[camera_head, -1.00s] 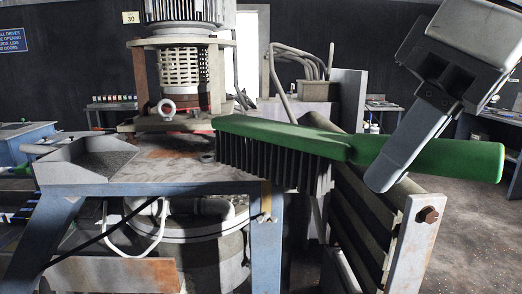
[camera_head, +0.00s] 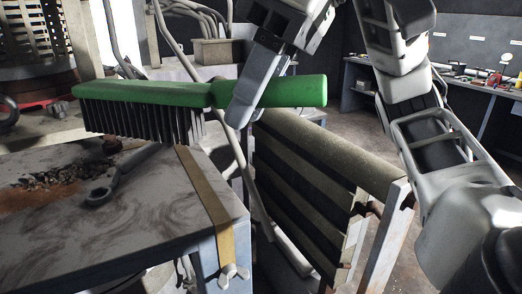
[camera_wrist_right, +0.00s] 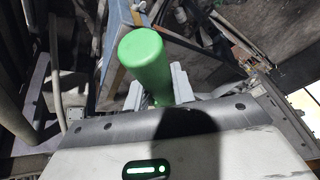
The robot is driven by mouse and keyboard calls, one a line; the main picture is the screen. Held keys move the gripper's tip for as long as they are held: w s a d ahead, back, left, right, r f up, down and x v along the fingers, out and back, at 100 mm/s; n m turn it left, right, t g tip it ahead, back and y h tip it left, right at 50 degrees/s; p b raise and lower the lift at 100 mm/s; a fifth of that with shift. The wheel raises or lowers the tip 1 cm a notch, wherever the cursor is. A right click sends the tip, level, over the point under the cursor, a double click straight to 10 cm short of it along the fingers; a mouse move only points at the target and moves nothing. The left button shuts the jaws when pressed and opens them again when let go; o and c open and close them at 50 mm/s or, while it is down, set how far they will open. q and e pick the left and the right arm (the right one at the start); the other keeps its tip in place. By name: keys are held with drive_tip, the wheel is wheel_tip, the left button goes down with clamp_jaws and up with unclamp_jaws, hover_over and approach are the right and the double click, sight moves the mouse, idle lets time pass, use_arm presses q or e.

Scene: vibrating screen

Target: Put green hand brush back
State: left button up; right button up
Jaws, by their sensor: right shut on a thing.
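The green hand brush (camera_head: 150,93) has a long green handle and dark bristles that point down. My right gripper (camera_head: 245,115) is shut on its handle. In the right wrist view the round end of the green brush handle (camera_wrist_right: 146,60) stands between the two grey fingers of the right gripper (camera_wrist_right: 158,90). My left gripper is not in view.
A wrench (camera_head: 125,175) and dark debris (camera_head: 65,178) lie on the table. A slatted frame (camera_head: 310,190) with a rounded top rail stands to its right. A workbench (camera_head: 470,95) with small items is at the back right. Open floor (camera_head: 355,130) lies between.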

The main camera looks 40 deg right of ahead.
use_arm(q)
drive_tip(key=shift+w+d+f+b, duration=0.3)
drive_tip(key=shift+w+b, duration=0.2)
drive_tip(key=shift+b, duration=0.7)
use_arm(e)
drive_tip(key=w+d+f, duration=0.6)
drive_tip(key=d+f, duration=0.3)
drive_tip(key=f, duration=0.2)
drive_tip(key=shift+d+f, duration=0.4)
drive_tip(key=shift+f, duration=0.2)
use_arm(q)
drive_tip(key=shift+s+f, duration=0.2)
use_arm(e)
drive_tip(key=o, duration=0.9)
drive_tip(key=shift+r, duration=0.1)
